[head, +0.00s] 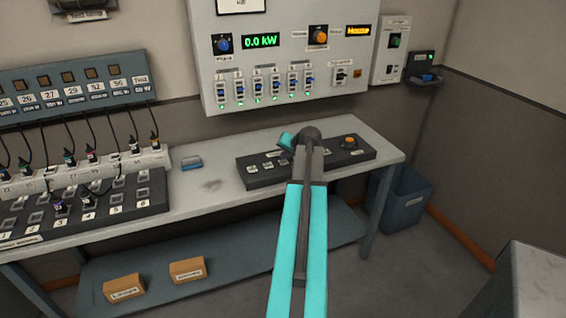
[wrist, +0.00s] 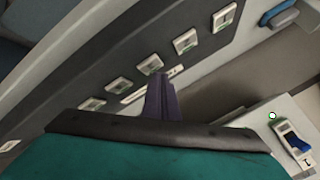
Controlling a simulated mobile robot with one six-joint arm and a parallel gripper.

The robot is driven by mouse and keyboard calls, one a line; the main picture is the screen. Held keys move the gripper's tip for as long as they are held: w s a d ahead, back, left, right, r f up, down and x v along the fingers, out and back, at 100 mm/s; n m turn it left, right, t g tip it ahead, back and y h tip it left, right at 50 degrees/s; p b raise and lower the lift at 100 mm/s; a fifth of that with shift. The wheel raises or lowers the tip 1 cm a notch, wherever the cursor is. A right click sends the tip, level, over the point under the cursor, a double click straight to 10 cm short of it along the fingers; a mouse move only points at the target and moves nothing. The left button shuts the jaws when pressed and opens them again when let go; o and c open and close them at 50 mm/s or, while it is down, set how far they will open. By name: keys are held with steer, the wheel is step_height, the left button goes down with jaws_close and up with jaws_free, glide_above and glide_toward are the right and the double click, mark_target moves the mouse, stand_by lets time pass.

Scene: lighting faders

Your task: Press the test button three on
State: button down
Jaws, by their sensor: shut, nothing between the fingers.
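A dark console (head: 250,177) lies on the bench under my arm. It has a row of small pale buttons (head: 268,161) and an orange knob (head: 349,142). The button numbers are not readable, so I cannot tell which is three. In the head view my arm hides part of the row and the fingertips.
A wall cabinet (head: 290,28) with several switches, a green 0.0 kW display (head: 261,41) and an orange display (head: 358,31) hangs behind the bench (head: 215,202). A patch panel (head: 150,190) with cables stands at left. A blue bin (head: 410,197) is at right.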

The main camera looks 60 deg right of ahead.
mark_target(285, 164)
steer(key=shift+f, duration=0.15)
stand_by(0.5)
steer(key=shift+f+b, duration=0.3)
steer(key=shift+b, duration=0.05)
stand_by(0.5)
steer(key=shift+r, duration=0.45)
stand_by(0.4)
step_height(285, 164, up, 6)
steer(key=p, duration=0.3)
stand_by(0.5)
steer(key=shift+s, duration=0.15)
stand_by(0.4)
